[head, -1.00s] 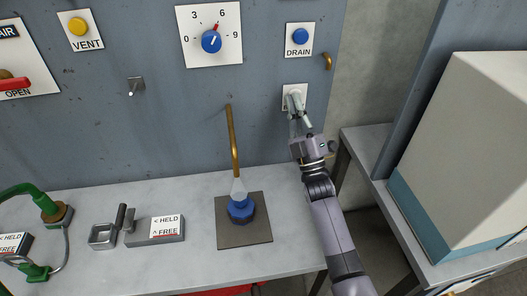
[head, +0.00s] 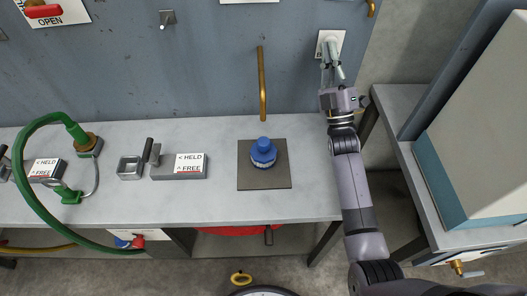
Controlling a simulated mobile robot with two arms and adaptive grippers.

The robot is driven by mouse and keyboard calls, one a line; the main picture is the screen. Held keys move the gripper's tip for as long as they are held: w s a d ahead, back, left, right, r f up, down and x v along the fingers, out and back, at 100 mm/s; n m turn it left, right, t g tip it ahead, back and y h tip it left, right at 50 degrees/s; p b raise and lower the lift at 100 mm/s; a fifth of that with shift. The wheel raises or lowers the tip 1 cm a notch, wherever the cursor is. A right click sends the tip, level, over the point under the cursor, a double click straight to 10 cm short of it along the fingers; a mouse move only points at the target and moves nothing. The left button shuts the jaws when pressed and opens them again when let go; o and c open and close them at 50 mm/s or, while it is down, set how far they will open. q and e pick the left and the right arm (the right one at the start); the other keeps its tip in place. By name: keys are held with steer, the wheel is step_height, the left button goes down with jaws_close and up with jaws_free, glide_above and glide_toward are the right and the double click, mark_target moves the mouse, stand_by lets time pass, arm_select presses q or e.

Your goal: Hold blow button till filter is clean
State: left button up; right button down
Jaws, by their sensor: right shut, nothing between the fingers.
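A blue round part with a pale ribbed band, which looks like the filter (head: 263,153), sits on a dark square plate (head: 264,180) on the bench. A copper pipe (head: 262,85) comes down the panel and ends above it. A small white plate (head: 329,39) is on the panel at the upper right. My right gripper (head: 331,52) is shut with its fingertips at this plate. The fingers hide the middle of the plate, so I cannot see a button or its label, nor tell whether it is pressed. My left gripper is out of view.
A HELD/FREE block (head: 180,167) and a metal clamp (head: 131,168) lie left of the dark plate. A green hose (head: 32,192) curves at the far left. A large pale box (head: 480,130) stands on the side table at right. Open bench lies around the dark plate.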

steer(key=shift+s, duration=0.65)
steer(key=shift+p, duration=0.35)
steer(key=s+p, duration=0.2)
steer(key=s, duration=0.3)
steer(key=shift+d, duration=0.1)
steer(key=shift+s+f, duration=0.1)
